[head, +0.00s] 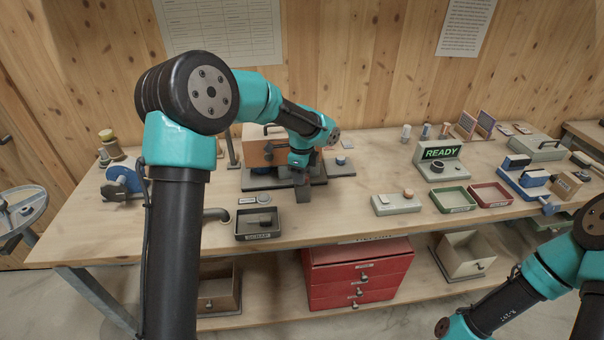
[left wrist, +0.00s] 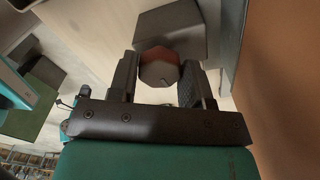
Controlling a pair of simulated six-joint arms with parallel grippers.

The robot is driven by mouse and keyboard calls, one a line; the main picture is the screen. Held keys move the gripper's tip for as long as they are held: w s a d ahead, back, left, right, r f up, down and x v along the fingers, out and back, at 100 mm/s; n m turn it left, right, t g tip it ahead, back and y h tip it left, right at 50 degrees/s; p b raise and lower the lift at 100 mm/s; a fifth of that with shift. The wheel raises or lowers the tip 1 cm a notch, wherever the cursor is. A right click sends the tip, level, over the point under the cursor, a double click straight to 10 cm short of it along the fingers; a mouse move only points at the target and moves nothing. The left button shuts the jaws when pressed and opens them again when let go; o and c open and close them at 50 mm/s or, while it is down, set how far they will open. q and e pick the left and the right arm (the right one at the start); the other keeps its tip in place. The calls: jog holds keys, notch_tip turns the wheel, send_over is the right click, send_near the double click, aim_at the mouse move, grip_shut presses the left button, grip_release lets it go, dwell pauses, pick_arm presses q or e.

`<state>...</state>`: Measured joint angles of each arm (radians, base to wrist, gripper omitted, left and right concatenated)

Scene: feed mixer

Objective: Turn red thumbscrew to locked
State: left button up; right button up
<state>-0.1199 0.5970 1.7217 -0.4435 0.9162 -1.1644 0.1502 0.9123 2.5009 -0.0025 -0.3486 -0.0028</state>
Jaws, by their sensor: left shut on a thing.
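My left gripper (head: 301,180) reaches down at the front right of the tan box-shaped machine (head: 256,148) on the table. In the left wrist view its two fingers (left wrist: 160,78) stand on either side of a dark reddish-brown faceted knob (left wrist: 158,70), the thumbscrew, and are shut on it. The knob sits in front of a dark grey block (left wrist: 172,28). In the head view the knob is hidden behind the gripper, and no locked mark can be read. My right arm shows at the lower right, but its fingertips are not in view.
A dark tray (head: 242,237) lies in front of the machine. To the right are a pale box with a knob (head: 396,203), a green tray (head: 440,208), a red tray (head: 509,202) and a READY sign (head: 440,153). The table middle between them is clear.

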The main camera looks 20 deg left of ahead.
pick_arm(q)
jog(key=shift+m, duration=0.3)
jog(key=o, duration=0.9)
jog(key=shift+r, duration=0.1)
notch_tip(320, 180, up, 17)
jog(key=shift+r, duration=0.15)
dwell(0.3)
dwell(0.4)
